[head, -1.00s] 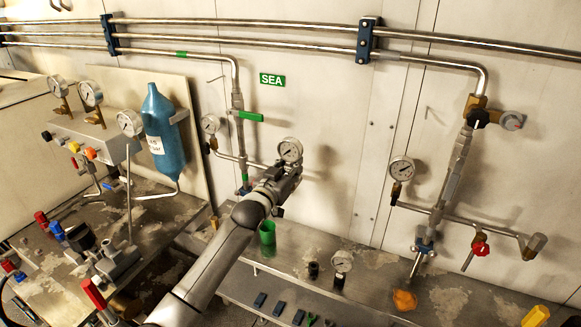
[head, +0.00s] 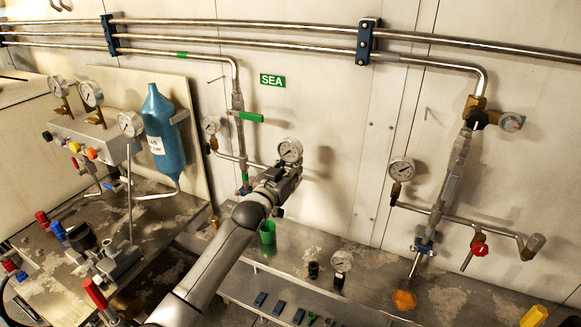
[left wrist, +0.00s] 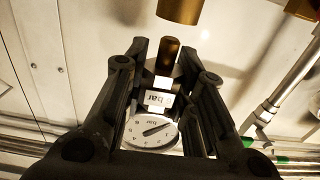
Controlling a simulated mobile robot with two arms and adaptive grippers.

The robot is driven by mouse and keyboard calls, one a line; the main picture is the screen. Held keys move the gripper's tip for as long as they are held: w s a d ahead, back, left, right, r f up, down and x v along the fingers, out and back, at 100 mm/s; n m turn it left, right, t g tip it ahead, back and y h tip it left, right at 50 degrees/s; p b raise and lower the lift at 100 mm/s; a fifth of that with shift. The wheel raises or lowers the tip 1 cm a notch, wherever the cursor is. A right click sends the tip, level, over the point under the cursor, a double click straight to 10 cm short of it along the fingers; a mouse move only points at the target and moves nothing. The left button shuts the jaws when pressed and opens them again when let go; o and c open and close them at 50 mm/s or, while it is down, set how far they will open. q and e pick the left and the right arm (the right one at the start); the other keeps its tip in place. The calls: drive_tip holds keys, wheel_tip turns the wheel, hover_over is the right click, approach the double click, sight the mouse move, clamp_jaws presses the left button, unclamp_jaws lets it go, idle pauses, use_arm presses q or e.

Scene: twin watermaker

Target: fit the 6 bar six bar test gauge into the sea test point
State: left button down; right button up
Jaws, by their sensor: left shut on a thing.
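My left gripper (head: 280,180) is shut on a round white-faced gauge (head: 290,150) and holds it up in front of the wall. The left wrist view shows the gauge (left wrist: 150,132) between the fingers, with a "bar" label (left wrist: 158,100) and a brass stem (left wrist: 167,56) pointing away from the dial. A brass fitting (left wrist: 180,9) is at the top of that view, apart from the stem. Under the green SEA sign (head: 272,79), a pipe branch (head: 238,159) runs right, and its end is hidden behind my gripper. I cannot make out the test point in the head view. My right gripper is not in view.
A green cup (head: 267,232), a black fitting (head: 313,270) and another gauge (head: 342,261) stand on the bench (head: 375,273) below. A fixed gauge (head: 211,125) and green valve handle (head: 250,116) are left of the gripper.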

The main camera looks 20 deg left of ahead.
use_arm(q)
drive_tip(key=shift+f+b, duration=0.85)
drive_tip(key=shift+f, duration=0.45)
drive_tip(key=shift+f, duration=0.1)
drive_tip(key=shift+f, duration=0.45)
drive_tip(key=c, duration=1.1)
unclamp_jaws()
drive_tip(key=shift+r, duration=0.1)
drive_tip(key=s, duration=1.2)
drive_tip(key=shift+a, duration=0.2)
